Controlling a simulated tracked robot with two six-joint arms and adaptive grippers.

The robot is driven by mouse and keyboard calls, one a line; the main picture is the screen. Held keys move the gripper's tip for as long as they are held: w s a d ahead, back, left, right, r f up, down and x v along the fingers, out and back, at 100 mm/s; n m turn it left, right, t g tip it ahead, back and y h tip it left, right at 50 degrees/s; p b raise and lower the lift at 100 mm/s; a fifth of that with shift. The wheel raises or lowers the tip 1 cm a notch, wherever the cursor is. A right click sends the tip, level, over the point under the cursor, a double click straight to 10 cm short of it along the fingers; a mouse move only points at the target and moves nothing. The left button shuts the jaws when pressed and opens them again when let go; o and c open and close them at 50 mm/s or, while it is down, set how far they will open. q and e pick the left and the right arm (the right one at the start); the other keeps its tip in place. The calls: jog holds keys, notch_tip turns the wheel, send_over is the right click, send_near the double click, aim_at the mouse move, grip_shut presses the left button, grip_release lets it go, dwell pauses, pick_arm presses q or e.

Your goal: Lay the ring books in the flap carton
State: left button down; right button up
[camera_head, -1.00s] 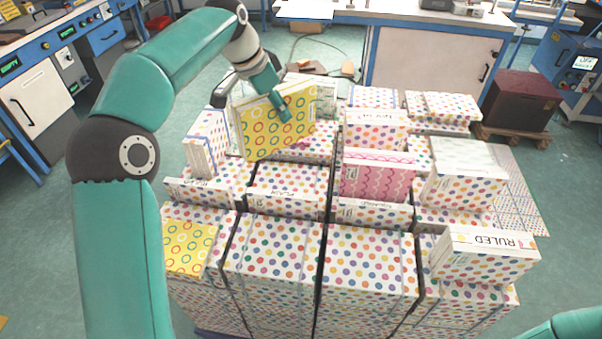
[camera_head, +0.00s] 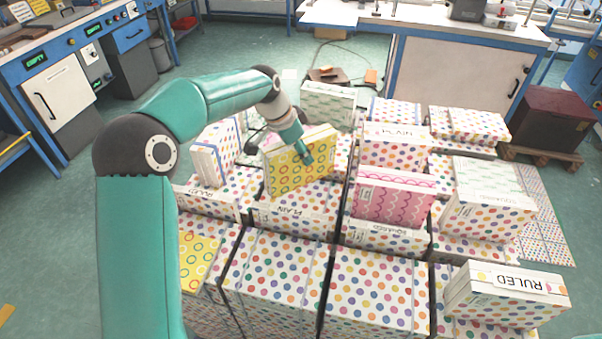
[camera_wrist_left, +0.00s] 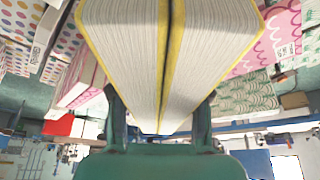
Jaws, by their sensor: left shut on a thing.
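My left gripper (camera_head: 304,150) is shut on yellow ring-patterned books (camera_head: 300,168). The left wrist view shows two page blocks with yellow covers side by side (camera_wrist_left: 125,60), between the fingers of the left gripper (camera_wrist_left: 160,122). They stand upright, slightly tilted, over the dotted cartons behind the "PLAIN" label. I cannot tell whether their lower edge touches anything. Another yellow ring-patterned book (camera_head: 200,257) lies flat on the front-left carton, partly behind my arm. Dotted cartons (camera_head: 275,275) fill the middle; I cannot tell which is the flap carton. My right gripper is out of view.
A pink wavy-patterned book (camera_head: 393,195) stands just right of the held books. A dotted block (camera_head: 215,155) stands to their left, a green-patterned one (camera_head: 327,105) behind. A "RULED" block (camera_head: 505,295) lies front right.

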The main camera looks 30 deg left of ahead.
aim_at(284, 146)
pick_arm(q)
jog(key=shift+f, duration=3.5)
jog(key=c, duration=0.6)
grip_release()
jog(key=shift+o, duration=0.2)
jog(key=v, duration=1.2)
jog(key=shift+o, duration=0.5)
